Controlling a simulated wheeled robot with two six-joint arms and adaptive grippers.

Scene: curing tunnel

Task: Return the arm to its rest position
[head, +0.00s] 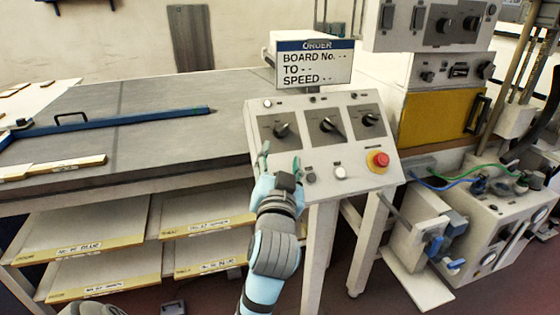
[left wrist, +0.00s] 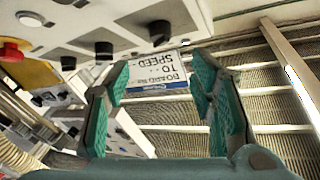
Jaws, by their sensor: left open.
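My left gripper (head: 281,158) is at the lower left front of the control panel (head: 350,151), fingers pointing up toward the panel. Its two teal fingers are apart with nothing between them. In the left wrist view the open left gripper (left wrist: 160,82) shows the panel and the order sign (left wrist: 158,74) beyond its fingers. I cannot tell whether a fingertip touches the panel. The panel carries three dark knobs, a red stop button (head: 378,159) on a yellow base and a white button (head: 340,172). My right gripper is not in view.
The order sign (head: 313,63) stands behind the panel. A long grey conveyor table (head: 130,130) with a blue bar (head: 110,119) lies left, with labelled shelves (head: 80,235) below. At right stand a yellow-fronted cabinet (head: 434,118) and a white unit with cables (head: 495,225).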

